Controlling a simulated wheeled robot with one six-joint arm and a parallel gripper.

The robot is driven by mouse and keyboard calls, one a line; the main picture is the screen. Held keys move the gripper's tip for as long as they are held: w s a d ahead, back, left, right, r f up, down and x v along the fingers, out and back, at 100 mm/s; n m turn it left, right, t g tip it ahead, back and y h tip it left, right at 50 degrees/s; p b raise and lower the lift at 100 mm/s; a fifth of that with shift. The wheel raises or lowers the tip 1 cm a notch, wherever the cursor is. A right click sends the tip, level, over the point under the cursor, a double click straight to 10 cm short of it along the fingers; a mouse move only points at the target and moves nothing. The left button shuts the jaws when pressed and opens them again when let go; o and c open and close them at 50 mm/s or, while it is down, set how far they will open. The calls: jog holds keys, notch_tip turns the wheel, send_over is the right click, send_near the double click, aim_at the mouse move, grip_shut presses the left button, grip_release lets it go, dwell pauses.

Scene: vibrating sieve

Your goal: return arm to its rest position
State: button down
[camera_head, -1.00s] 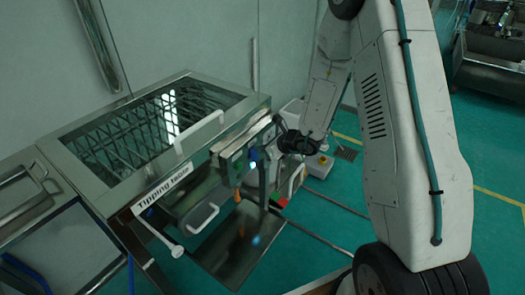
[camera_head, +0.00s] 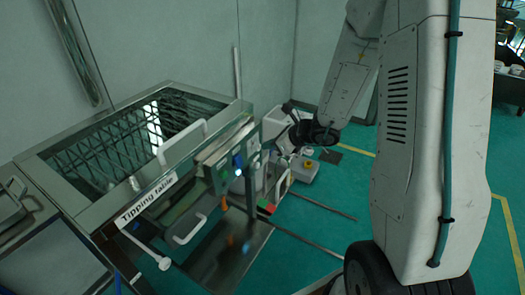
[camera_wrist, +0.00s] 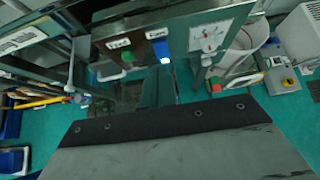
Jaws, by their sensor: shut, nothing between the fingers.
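My gripper (camera_head: 284,147) is at the end of my arm in the head view, just right of the tipping table's control panel (camera_head: 226,172). It is small and dark there, and a gap shows between it and the panel. It is shut and holds nothing. The tipping table (camera_head: 77,203) is a steel frame with a glass lid over a grid, at the left.
A white box with a yellow-topped control (camera_head: 304,172) stands on the floor behind my gripper. White handles (camera_head: 182,140) stick out from the table's lid and front. Green floor is open at the right. Blue bins (camera_wrist: 12,122) show at the left of the wrist view.

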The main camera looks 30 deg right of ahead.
jog(key=shift+s+r, duration=0.15)
jog(key=shift+r, duration=0.05)
dwell(0.5)
jog(key=s+a+r+n+g+y, duration=0.1)
jog(key=s+a+r+n+g, duration=0.35)
jog(key=s+n, duration=0.3)
jog(key=s+a+r+n+g+y, duration=0.2)
jog(key=s+a+r+n+g, duration=0.1)
jog(key=s+a+n, duration=0.4)
jog(key=s+d+r+n+h, duration=0.3)
jog(key=s+r+n+h, duration=0.1)
jog(key=s+r+n, duration=0.2)
jog(key=s+d+r+n+h, duration=0.3)
jog(key=s+r+n+h, duration=0.2)
jog(key=s+n, duration=0.3)
jog(key=s+r, duration=0.1)
jog(key=s, duration=0.2)
jog(key=shift+d+r+n, duration=0.2)
jog(key=shift+d+n, duration=0.05)
jog(key=shift+n, duration=0.1)
